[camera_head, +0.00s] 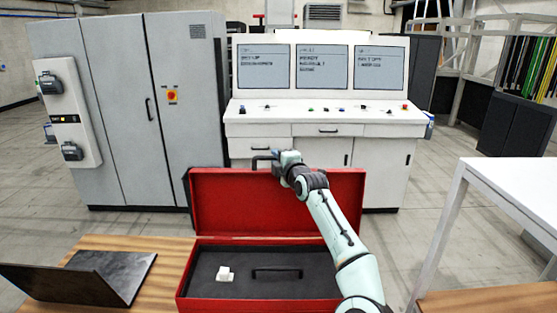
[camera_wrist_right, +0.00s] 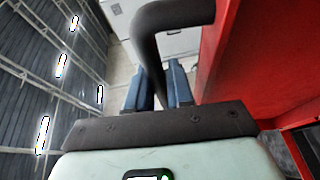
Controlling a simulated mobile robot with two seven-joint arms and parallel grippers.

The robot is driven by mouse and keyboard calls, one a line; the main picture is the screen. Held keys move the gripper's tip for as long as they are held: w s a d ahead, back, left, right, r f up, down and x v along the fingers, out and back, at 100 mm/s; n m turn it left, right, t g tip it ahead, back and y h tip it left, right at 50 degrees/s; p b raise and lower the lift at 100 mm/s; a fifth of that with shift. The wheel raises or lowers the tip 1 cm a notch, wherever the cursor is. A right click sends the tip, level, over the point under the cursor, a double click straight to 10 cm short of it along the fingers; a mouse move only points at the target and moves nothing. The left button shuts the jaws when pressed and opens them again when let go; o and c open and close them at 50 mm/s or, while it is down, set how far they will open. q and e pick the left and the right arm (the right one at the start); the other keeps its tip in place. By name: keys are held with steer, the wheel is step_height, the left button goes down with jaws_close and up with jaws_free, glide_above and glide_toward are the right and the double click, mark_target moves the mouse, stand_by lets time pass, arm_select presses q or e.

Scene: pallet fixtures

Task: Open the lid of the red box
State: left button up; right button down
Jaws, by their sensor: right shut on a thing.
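The red box (camera_head: 184,290) sits on the wooden table with its lid (camera_head: 225,205) raised and standing about upright at the back. Its dark interior shows, with a small white object (camera_head: 224,273) and a dark handle-like bar (camera_head: 276,270) inside. My right gripper (camera_head: 278,156) is at the lid's top edge, shut on the dark lid handle (camera_head: 262,160). In the right wrist view the handle (camera_wrist_right: 172,18) curves between the blue fingers (camera_wrist_right: 158,88), and the red lid (camera_wrist_right: 265,65) fills the right side. My left gripper is not in view.
A black laptop-like object (camera_head: 75,280) lies on the wooden table (camera_head: 160,255) left of the box. A white control console (camera_head: 330,120) and grey cabinets (camera_head: 120,110) stand behind. A white table (camera_head: 500,180) is at the right.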

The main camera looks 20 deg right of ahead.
steer(key=shift+w, duration=0.15)
stand_by(0.4)
steer(key=c, duration=1.4)
jaws_free()
arm_select(q)
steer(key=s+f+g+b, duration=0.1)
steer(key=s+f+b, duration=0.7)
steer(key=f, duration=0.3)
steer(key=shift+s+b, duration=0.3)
steer(key=shift+b, duration=0.05)
arm_select(e)
steer(key=shift+s+d+r, duration=0.15)
steer(key=shift+s+d, duration=0.1)
steer(key=shift+s, duration=1.95)
steer(key=shift+s+d+r, duration=0.2)
steer(key=shift+s+d, duration=0.1)
steer(key=shift+s, duration=1.95)
steer(key=shift+s+d+r, duration=0.15)
steer(key=shift+s+d, duration=0.1)
steer(key=shift+s, duration=1.95)
